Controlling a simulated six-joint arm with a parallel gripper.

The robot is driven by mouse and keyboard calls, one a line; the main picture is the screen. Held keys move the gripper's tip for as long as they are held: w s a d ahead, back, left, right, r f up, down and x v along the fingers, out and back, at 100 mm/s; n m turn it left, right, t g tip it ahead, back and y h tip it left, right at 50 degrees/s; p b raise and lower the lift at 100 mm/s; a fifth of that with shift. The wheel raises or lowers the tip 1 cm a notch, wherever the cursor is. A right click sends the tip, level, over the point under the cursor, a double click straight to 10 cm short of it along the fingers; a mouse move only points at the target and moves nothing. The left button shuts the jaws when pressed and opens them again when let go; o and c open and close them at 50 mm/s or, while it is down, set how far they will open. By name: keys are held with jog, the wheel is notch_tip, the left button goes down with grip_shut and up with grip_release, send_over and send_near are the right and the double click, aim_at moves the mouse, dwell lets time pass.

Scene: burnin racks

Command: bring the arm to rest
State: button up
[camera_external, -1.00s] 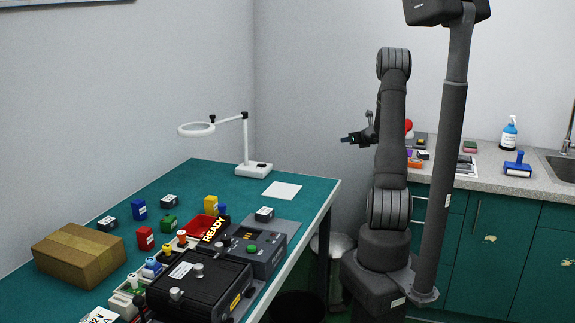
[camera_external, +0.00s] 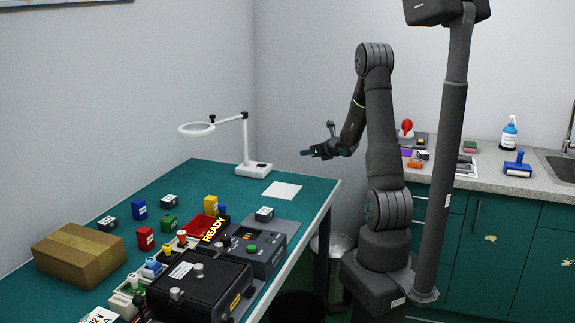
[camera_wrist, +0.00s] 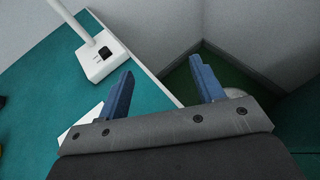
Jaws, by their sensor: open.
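My arm is bent, with the upper link raised and the forearm angled down to the left.
The green table (camera_external: 225,177) carries a white ring lamp (camera_external: 254,169), a white sheet (camera_external: 282,190), a cardboard box (camera_external: 80,254), small coloured blocks and a black device (camera_external: 200,290). A counter (camera_external: 490,170) stands at right. Air around my gripper is clear.

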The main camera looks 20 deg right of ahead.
jog(key=a, duration=0.2)
jog(key=s+a, duration=0.1)
jog(key=shift+f, duration=0.25)
